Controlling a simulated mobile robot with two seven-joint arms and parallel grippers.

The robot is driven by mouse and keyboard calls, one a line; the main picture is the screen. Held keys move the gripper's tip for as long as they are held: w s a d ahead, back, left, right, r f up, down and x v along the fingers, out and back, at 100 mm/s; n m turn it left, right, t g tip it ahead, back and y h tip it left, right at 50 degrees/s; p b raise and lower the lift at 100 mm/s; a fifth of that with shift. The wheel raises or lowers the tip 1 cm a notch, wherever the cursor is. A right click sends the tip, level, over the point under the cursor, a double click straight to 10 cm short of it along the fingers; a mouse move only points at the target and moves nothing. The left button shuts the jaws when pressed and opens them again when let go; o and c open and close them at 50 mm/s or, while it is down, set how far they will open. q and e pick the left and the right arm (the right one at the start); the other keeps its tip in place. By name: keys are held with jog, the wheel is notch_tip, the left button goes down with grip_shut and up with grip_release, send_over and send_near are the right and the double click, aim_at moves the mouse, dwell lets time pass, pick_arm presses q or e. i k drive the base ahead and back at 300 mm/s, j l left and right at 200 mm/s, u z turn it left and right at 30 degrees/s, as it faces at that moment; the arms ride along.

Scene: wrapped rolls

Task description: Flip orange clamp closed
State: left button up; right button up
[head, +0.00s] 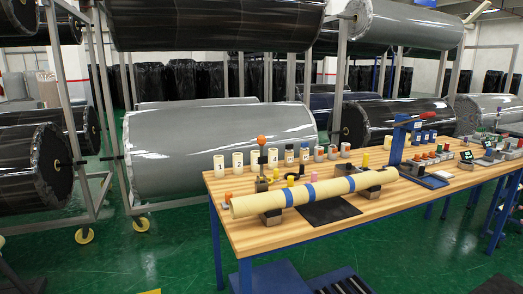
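The orange clamp shows an orange knob (261,140) standing up on a dark stem, above a small brass-coloured base (262,184) on the wooden workbench (255,238). It stands just behind the left part of a long cream roll (335,188) with blue bands. The roll lies on grey support blocks. The knob is raised, well above the roll. The clamp's lower part is small and partly hidden by the roll, so its exact jaw position is unclear. Neither of my grippers is in view.
White numbered cylinders (237,161) and small jars line the bench's back edge. A blue press with a red lever (409,119) stands to the right. Large wrapped rolls (200,150) sit on racks behind. Green floor (150,255) is open at front left.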

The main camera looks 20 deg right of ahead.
aim_at(263, 160)
jog(key=i+l, duration=0.15)
jog(key=l, duration=0.2)
jog(key=i+l+u, duration=0.1)
jog(key=l, duration=0.3)
jog(key=i+l, duration=0.25)
jog(key=i+l+u, duration=0.1)
jog(key=l, duration=0.4)
jog(key=i+l, duration=0.2)
jog(key=l, duration=0.2)
jog(key=i+l+u, duration=0.1)
jog(key=l, duration=0.3)
jog(key=i+l, duration=0.15)
jog(key=l, duration=0.25)
jog(key=i+u, duration=0.05)
